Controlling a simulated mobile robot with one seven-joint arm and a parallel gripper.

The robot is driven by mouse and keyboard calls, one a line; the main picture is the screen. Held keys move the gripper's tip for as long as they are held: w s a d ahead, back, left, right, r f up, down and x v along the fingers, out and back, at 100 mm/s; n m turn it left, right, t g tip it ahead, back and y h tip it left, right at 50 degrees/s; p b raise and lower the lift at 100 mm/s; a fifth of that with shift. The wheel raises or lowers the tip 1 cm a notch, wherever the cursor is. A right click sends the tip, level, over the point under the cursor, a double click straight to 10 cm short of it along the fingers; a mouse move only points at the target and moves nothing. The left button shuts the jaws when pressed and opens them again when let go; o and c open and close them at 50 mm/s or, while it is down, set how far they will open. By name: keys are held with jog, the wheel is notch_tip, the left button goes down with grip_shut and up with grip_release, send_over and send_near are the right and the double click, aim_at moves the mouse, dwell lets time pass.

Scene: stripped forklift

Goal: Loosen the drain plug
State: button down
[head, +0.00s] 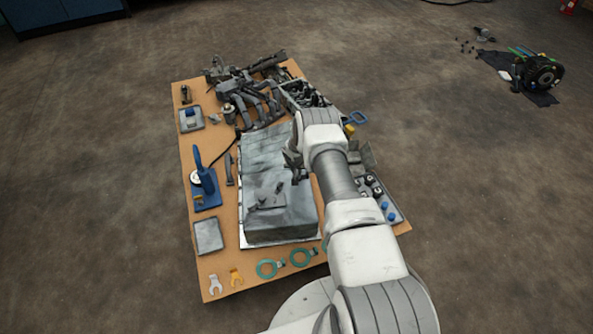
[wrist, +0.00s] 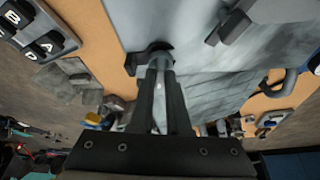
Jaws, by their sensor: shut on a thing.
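The grey metal pan (head: 265,190) lies on the brown work board, a large box shape with a flat top. My gripper (head: 296,175) is at its upper right side, seen from behind my arm in the head view. In the wrist view my gripper (wrist: 160,68) has its two dark fingers close together, their tips at a small dark plug (wrist: 153,50) on the pale grey pan surface (wrist: 195,55). The fingers are shut on this plug, which they partly cover. In the head view the plug cannot be made out. How far it is turned cannot be told.
A dark bracket-like part (head: 270,197) sits on the pan. Dark pipe-like parts (head: 250,100) crowd the board's far end. A blue-handled tool (head: 203,180) stands at left.

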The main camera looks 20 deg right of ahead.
jog(key=shift+d+n+y, duration=0.1)
jog(key=shift+n+y, duration=0.4)
jog(key=shift+n, duration=0.9)
jog(key=c, duration=0.9)
grip_release()
jog(key=p+v, duration=0.7)
jog(key=v, duration=1)
jog(key=shift+s+r, duration=0.15)
jog(key=shift+s, duration=0.15)
